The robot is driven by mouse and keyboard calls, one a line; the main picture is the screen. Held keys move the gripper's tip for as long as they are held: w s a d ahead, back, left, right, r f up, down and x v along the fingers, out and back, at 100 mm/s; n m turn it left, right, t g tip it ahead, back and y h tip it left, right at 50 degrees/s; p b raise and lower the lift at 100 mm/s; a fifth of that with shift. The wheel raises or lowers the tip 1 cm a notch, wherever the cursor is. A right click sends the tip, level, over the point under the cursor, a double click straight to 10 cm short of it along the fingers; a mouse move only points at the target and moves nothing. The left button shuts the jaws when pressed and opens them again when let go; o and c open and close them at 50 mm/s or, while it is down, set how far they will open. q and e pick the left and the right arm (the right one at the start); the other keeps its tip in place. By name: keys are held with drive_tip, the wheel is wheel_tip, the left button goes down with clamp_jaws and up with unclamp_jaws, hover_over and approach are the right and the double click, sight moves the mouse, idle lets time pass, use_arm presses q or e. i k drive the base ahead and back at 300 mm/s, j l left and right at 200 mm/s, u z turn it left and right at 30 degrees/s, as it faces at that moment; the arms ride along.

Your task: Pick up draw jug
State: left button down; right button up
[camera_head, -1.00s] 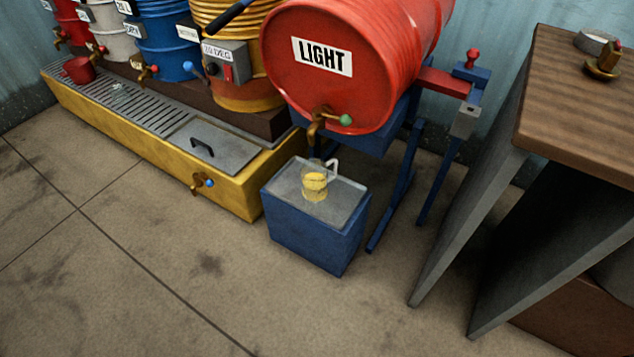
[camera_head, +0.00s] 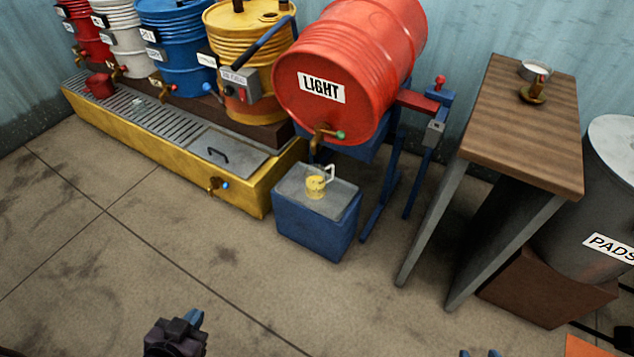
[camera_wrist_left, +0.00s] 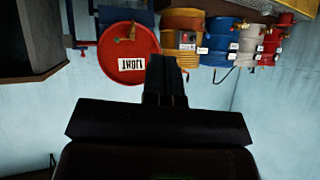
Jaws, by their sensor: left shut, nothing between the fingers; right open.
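A clear jug (camera_head: 315,187) with yellow oil and a pale handle stands upright on the grey top of a blue box (camera_head: 315,228), below the tap of the red drum marked LIGHT (camera_head: 322,89). A red jug (camera_head: 100,86) stands on the yellow drip tray at the far left. My left gripper (camera_head: 194,318) is shut and empty at the bottom of the head view, well short of the box. Its closed fingers show in the left wrist view (camera_wrist_left: 165,75). My right gripper (camera_head: 480,354) is open at the bottom edge, mostly cut off. Neither touches a jug.
The yellow drip tray (camera_head: 160,148) runs along the drums at left. The blue drum stand (camera_head: 380,190) is close behind and right of the box. A wooden table (camera_head: 520,120) and a grey PADS bin (camera_head: 605,200) stand at right. The floor in front is clear.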

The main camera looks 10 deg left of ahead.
sight(315, 174)
drive_tip(key=i+j+z, duration=0.15)
drive_tip(key=j, duration=0.35)
drive_tip(key=i+j+z, duration=0.1)
drive_tip(key=i+j, duration=0.15)
drive_tip(key=j, duration=0.3)
drive_tip(key=i+j+z, duration=0.15)
drive_tip(key=j, duration=0.4)
drive_tip(key=i+j+z, duration=0.15)
drive_tip(key=j, duration=0.45)
drive_tip(key=i+j+z, duration=0.1)
drive_tip(key=j, duration=0.45)
drive_tip(key=i+j+z, duration=0.15)
drive_tip(key=j, duration=0.45)
drive_tip(key=k, duration=0.05)
